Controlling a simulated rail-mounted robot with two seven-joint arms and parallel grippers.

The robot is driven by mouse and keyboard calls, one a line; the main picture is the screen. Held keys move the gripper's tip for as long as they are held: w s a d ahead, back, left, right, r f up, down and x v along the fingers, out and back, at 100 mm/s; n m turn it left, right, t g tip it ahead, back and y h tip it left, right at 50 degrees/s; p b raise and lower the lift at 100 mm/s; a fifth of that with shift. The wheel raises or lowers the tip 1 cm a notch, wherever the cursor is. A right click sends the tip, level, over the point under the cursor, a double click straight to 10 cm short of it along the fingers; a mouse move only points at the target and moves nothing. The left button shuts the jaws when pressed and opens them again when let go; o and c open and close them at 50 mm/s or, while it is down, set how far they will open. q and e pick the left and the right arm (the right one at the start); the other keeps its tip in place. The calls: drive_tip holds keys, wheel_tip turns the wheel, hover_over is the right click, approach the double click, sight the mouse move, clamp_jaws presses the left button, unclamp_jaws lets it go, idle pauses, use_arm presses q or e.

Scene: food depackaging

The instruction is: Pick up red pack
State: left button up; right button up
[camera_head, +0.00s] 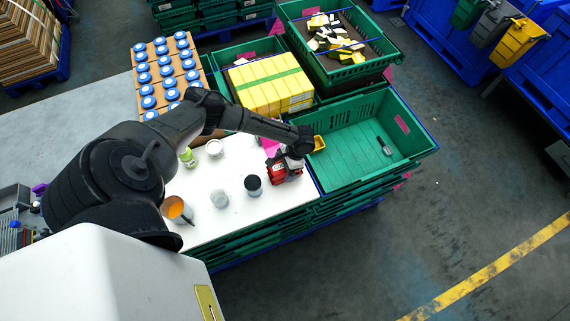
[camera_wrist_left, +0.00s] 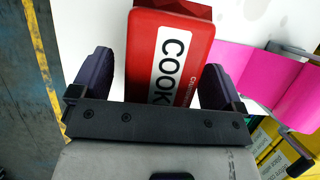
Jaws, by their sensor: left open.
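The red pack (camera_head: 280,174) lies on the white table top close to its right edge, partly covered by my gripper. In the left wrist view the red pack (camera_wrist_left: 142,62) has a white label with black "COOK" lettering. My left gripper (camera_head: 292,165) is over the pack, and its two dark fingers are open on either side of it in the left wrist view (camera_wrist_left: 157,64). A gap shows beside the left finger; the right finger looks closer to the pack. My right gripper is not in view.
A black-lidded jar (camera_head: 253,186) stands just left of the pack. A clear cup (camera_head: 219,199), an orange-filled mug (camera_head: 177,210) and a green-labelled bottle (camera_head: 188,157) are further left. A green crate (camera_head: 407,120) with a small dark item adjoins at right. A pink sheet (camera_wrist_left: 270,75) is beside my gripper.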

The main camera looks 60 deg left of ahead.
use_arm(q)
drive_tip(key=c, duration=1.1)
